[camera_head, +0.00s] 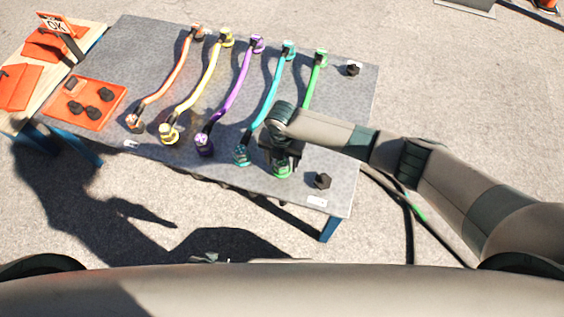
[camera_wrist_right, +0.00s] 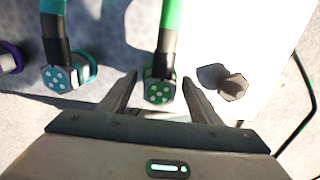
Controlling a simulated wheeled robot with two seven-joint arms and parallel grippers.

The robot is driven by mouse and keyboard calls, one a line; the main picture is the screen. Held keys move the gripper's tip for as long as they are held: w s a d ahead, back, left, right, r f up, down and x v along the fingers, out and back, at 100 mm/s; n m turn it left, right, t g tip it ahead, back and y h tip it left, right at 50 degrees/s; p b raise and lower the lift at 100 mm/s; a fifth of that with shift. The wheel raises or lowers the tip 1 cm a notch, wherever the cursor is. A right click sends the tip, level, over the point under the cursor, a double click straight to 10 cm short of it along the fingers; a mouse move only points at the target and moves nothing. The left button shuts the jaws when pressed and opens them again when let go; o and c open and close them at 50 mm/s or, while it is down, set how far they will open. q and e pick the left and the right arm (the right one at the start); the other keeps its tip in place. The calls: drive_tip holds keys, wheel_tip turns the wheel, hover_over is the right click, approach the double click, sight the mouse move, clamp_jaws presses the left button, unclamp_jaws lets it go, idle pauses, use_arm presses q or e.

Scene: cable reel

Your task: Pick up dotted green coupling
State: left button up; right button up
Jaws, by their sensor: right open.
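The dotted green coupling (camera_wrist_right: 158,92) is at the near end of the green cable (camera_wrist_right: 170,16). White dots show on its dark green face. In the head view the coupling (camera_head: 282,170) lies at the table's near edge, with part of the green cable (camera_head: 313,82) hidden by my right arm. My right gripper (camera_wrist_right: 160,77) is open, with one finger on each side of the coupling. Gaps show between the fingers and the coupling. In the head view my right gripper (camera_head: 283,155) is over this end of the cable. My left gripper is not in view.
A dotted cyan coupling (camera_wrist_right: 62,77) lies just left of the left finger. A dark knob (camera_head: 322,181) stands to the right on the grey table (camera_head: 150,45). Purple (camera_head: 238,88), yellow (camera_head: 205,82) and orange (camera_head: 172,84) cables lie further left. An orange board (camera_head: 118,98) is at far left.

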sight(284, 161)
idle(0.4)
drive_tip(key=c, duration=1.2)
drive_tip(key=shift+c, duration=0.2)
drive_tip(key=shift+r, duration=0.15)
drive_tip(key=shift+r, duration=0.5)
drive_tip(key=r, duration=0.3)
drive_tip(key=shift+s+d+r, duration=0.1)
drive_tip(key=shift+d, duration=0.2)
drive_tip(key=s+d+r, duration=0.5)
drive_tip(key=d+r, duration=0.1)
drive_tip(key=d, duration=0.3)
drive_tip(key=shift+s+d+r, duration=0.25)
drive_tip(key=shift+r, duration=0.05)
